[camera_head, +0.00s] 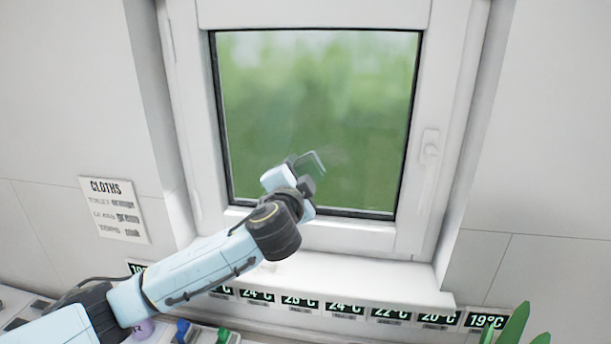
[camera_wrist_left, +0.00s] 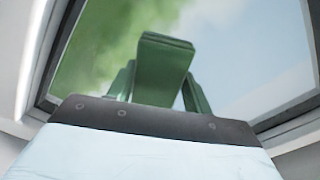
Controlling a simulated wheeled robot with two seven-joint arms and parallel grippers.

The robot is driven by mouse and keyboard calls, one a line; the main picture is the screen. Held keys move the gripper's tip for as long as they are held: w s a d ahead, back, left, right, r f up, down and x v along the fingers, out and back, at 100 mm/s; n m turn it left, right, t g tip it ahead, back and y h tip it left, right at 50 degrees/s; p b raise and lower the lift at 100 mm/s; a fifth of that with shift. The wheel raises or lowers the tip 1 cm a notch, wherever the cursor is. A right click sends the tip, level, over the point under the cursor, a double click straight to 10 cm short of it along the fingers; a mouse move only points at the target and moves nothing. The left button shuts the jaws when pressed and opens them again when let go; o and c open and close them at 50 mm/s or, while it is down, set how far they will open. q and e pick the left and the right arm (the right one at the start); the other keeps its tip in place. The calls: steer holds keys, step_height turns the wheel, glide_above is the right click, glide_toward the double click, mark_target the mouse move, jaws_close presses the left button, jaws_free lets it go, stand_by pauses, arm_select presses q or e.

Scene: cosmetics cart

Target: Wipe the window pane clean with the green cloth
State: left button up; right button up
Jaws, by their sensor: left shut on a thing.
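The window pane (camera_head: 318,95) fills the middle of the head view, with blurred green and a pale band along its top. A faint whitish haze shows on it near my gripper. My left gripper (camera_head: 312,165) is at the lower middle of the pane, reaching up from the lower left. In the left wrist view it is shut on the green cloth (camera_wrist_left: 160,65), which looks like a folded dark green block in front of the pane (camera_wrist_left: 235,60). Whether the cloth touches the glass I cannot tell. In the head view the cloth is hard to make out. My right gripper is not in view.
A white frame with a handle (camera_head: 430,155) surrounds the pane. Below is a white sill (camera_head: 350,275) with a row of temperature displays (camera_head: 388,315). A "CLOTHS" sign (camera_head: 114,210) hangs on the left wall. Green leaves (camera_head: 515,325) stand at the lower right.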

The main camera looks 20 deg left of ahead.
arm_select(q)
steer(key=shift+a, duration=0.25)
steer(key=shift+r+p, duration=0.95)
steer(key=shift+r, duration=0.15)
steer(key=shift+w+d, duration=0.3)
steer(key=shift+d, duration=0.85)
steer(key=shift+w+d, duration=0.25)
steer(key=shift+d, duration=0.95)
steer(key=shift+w+d, duration=0.3)
steer(key=shift+d, duration=0.85)
steer(key=shift+w+d+f, duration=0.1)
steer(key=shift+w+d, duration=0.15)
steer(key=shift+d, duration=0.75)
steer(key=shift+w+d, duration=0.2)
steer(key=shift+d, duration=0.8)
steer(key=shift+s+a, duration=0.1)
steer(key=p, duration=0.2)
glide_toward(351, 163)
steer(key=shift+v, duration=0.85)
